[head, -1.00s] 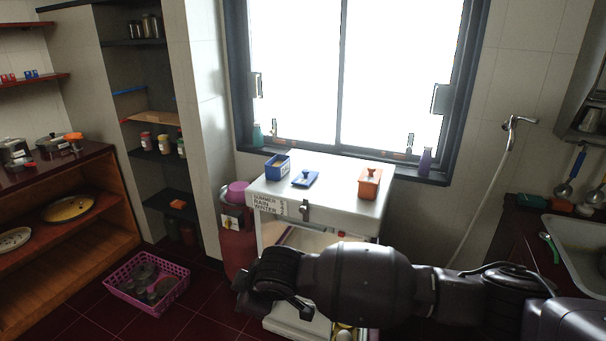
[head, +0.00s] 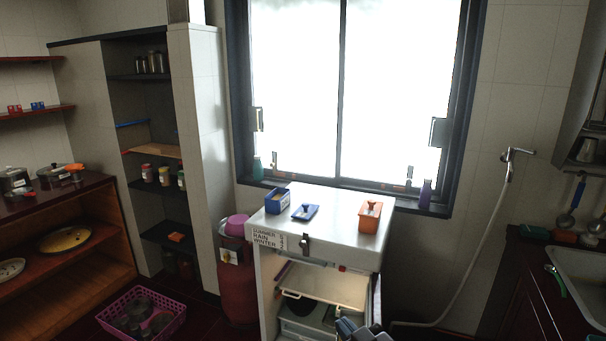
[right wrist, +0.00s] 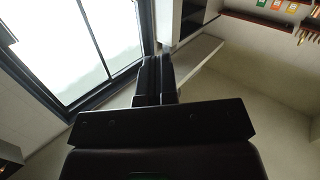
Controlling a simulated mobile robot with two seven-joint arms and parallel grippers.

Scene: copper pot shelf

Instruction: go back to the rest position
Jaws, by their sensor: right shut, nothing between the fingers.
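My right gripper (head: 352,326) shows only as a small dark grey part at the bottom edge of the head view, in front of the white cabinet (head: 340,255). In the right wrist view, the same gripper (right wrist: 156,78) has its two dark fingers together with nothing between them. It points toward the window side and the wall there. The rest of the right arm is out of the head view. My left gripper does not show in any view.
The open white cabinet carries a blue box (head: 278,201), a blue lid (head: 305,211) and an orange box (head: 370,217). A red gas cylinder (head: 237,285) stands to its left. A pink basket (head: 178,318) lies on the floor. A sink (head: 588,275) is at right.

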